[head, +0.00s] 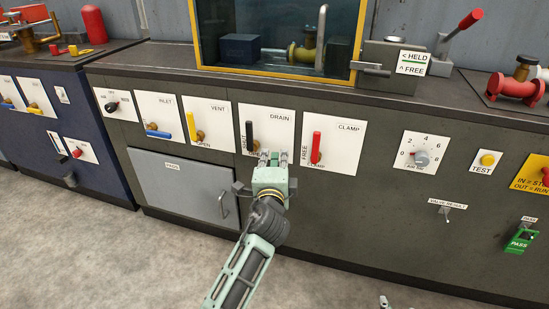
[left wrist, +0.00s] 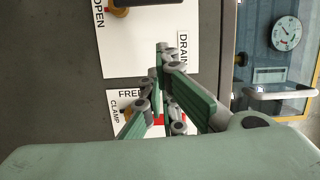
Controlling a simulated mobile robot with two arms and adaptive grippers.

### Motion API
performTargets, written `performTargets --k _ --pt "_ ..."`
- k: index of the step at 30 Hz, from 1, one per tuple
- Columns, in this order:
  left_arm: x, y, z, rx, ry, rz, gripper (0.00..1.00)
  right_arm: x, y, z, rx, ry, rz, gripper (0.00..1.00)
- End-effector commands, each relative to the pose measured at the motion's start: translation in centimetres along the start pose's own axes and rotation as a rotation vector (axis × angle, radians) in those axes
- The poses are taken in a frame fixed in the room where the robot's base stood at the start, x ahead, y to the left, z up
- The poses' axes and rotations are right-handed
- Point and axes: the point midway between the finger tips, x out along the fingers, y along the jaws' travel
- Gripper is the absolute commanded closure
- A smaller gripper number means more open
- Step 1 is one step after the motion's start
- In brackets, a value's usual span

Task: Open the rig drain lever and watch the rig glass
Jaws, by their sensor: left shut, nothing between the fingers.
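The rig drain lever (head: 249,132) is a black handle standing upright on the white DRAIN panel (head: 278,118), beside a vertical label that seems to read SHUT. My left gripper (head: 272,157) is shut and empty in front of that panel's lower edge, below and right of the lever. Its fingers hide the panel's lower lettering; I cannot tell whether they touch anything. In the left wrist view the shut fingers (left wrist: 163,52) cover part of the DRAIN panel (left wrist: 140,45), and I cannot make out the lever. The rig glass (head: 278,30) is a dark yellow-framed window above. A small part, perhaps my right gripper (head: 383,301), shows at the bottom edge.
A red CLAMP lever (head: 316,147) stands upright just right of my left gripper. Yellow VENT (head: 191,126) and blue INLET (head: 158,134) levers are left. A grey door (head: 180,185) is below. A round gauge (left wrist: 287,32) shows behind the glass. The floor in front is clear.

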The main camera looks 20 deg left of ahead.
Motion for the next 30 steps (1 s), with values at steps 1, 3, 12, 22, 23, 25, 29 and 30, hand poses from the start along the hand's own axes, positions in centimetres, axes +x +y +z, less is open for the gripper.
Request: performTargets --k 1,3,12,22,23,25,29,30 --pt "-0.7 0.0 -0.1 0.0 0.001 0.001 1.0 -0.2 0.1 0.5 0.0 -0.029 0.002 0.6" --pt "-1.2 0.0 -0.1 0.0 0.001 0.001 1.0 -0.3 0.2 1.2 0.0 -0.06 0.004 0.6" --pt "-1.8 0.0 0.0 0.0 0.001 0.0 1.0 -0.5 0.3 2.1 0.001 -0.096 0.006 0.6" --pt "-4.2 3.0 1.8 -0.146 -0.014 0.08 1.0 -0.5 0.2 2.1 0.001 -0.094 0.005 0.6" --pt "-5.2 4.1 2.5 -0.202 -0.02 0.11 1.0 -0.5 0.2 2.1 0.001 -0.094 0.005 0.6" --pt "-8.2 6.8 3.9 -0.368 -0.038 0.196 1.0 -0.5 0.2 2.1 0.001 -0.094 0.005 0.6" --pt "-14.3 10.6 5.7 -0.665 -0.079 0.36 1.0 -0.5 0.2 2.0 0.001 -0.094 0.005 0.6" --pt "-15.8 11.3 5.9 -0.734 -0.09 0.398 1.0 -0.5 0.2 2.0 0.001 -0.094 0.005 0.6"
